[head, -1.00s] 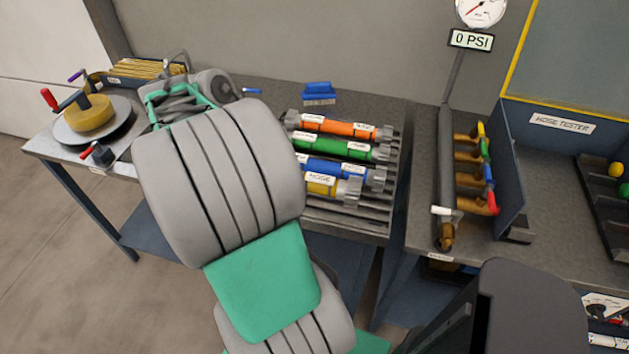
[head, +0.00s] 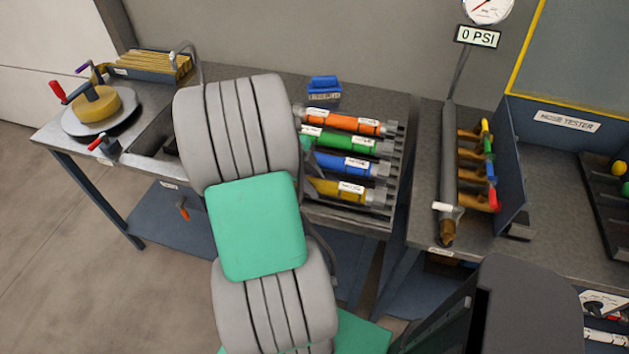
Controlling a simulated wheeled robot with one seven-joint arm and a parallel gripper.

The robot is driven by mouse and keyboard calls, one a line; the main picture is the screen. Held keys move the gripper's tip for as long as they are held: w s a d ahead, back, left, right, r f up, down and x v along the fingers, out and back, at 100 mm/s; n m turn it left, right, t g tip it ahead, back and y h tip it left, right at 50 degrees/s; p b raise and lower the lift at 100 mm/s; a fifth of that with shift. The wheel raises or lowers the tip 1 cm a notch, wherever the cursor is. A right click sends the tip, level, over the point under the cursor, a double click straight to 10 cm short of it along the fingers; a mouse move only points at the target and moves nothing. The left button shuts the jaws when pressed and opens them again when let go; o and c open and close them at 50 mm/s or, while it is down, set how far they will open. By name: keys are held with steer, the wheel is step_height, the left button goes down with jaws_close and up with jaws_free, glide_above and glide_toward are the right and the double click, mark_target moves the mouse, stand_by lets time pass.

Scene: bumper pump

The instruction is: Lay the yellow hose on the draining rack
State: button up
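The yellow hose (head: 328,187) is at the front of the row of hoses at the draining rack (head: 345,218), roughly parallel to the others. Its label and its metal coupling at the right end show; its left end is hidden behind my arm. I cannot tell whether it rests fully on the slats.
Orange (head: 343,122), green (head: 338,141) and blue (head: 340,162) hoses lie behind the yellow one. A blue brush (head: 323,91) stands behind the rack. The hose tester (head: 510,170) is to the right; a yellow disc with a crank (head: 96,108) is at left.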

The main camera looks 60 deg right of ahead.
steer(key=o, duration=0.5)
steer(key=shift+c, duration=0.2)
steer(key=v, duration=1.2)
steer(key=w+a+r+n+t, duration=0.1)
steer(key=w+a+n+t, duration=0.3)
steer(key=w+a+n, duration=0.65)
steer(key=a+n+t+y, duration=0.2)
steer(key=a+n+t, duration=0.1)
steer(key=a+n, duration=2.1)
steer(key=shift+w+a+f+t+y+b, duration=0.25)
steer(key=shift+w+f+t+y+b, duration=0.05)
steer(key=shift+w+t+y+b, duration=0.1)
